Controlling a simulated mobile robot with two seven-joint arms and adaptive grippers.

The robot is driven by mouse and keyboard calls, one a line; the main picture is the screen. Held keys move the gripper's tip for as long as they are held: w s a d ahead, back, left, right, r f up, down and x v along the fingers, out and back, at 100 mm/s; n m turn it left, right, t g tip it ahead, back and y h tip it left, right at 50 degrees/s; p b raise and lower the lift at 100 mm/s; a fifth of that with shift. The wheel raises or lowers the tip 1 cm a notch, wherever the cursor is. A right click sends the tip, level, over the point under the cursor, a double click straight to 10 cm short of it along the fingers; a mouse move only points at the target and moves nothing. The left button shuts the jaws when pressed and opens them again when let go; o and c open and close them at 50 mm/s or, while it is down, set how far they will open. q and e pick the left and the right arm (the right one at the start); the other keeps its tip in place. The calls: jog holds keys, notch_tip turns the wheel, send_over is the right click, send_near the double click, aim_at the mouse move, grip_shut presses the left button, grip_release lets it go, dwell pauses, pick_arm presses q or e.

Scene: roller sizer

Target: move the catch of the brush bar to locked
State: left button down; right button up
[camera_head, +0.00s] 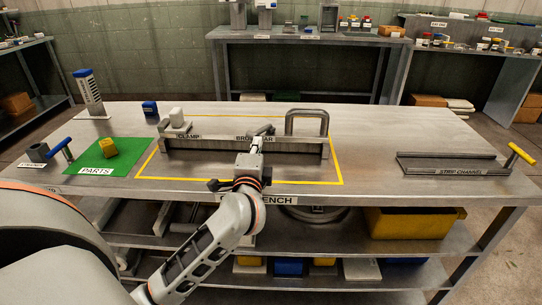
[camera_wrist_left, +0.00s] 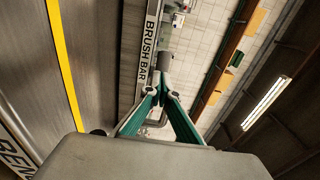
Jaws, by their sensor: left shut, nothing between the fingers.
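The brush bar (camera_head: 200,146) is a long grey metal bar lying across the workbench inside a yellow outline. Its label also shows in the left wrist view (camera_wrist_left: 148,50). A small grey lever (camera_head: 262,130), which looks like the catch, sits on top of the bar near its middle. My left gripper (camera_head: 256,143) is shut and empty, with its tips in front of the bar just below this lever. In the left wrist view the tips (camera_wrist_left: 163,76) meet beside the label. I cannot tell whether they touch the lever. The gripper hides part of the bar and its label.
A grey loop handle (camera_head: 307,118) rises behind the bar's right part. A green parts mat (camera_head: 112,157) with a yellow block lies left. A strip channel (camera_head: 450,164) lies right. Bench between is clear.

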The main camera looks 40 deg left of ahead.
aim_at(238, 136)
pick_arm(q)
jog(key=a, duration=0.1)
jog(key=a+b, duration=0.1)
jog(key=a, duration=0.1)
jog(key=shift+s+a+f, duration=0.15)
jog(key=shift+s+a, duration=0.1)
jog(key=shift+a, duration=0.15)
jog(key=shift+w+a+b, duration=0.15)
jog(key=shift+a+b, duration=0.2)
jog(key=shift+a, duration=0.5)
jog(key=shift+w+a+b, duration=0.15)
jog(key=shift+a+b, duration=0.15)
jog(key=shift+a, duration=0.55)
jog(key=shift+w+a+r, duration=0.1)
jog(key=shift+a+r, duration=0.1)
pick_arm(e)
jog(key=shift+a+r, duration=0.25)
jog(key=shift+a, duration=0.25)
pick_arm(q)
jog(key=shift+a, duration=0.1)
pick_arm(e)
jog(key=shift+t, duration=0.3)
jog(key=shift+s, duration=0.1)
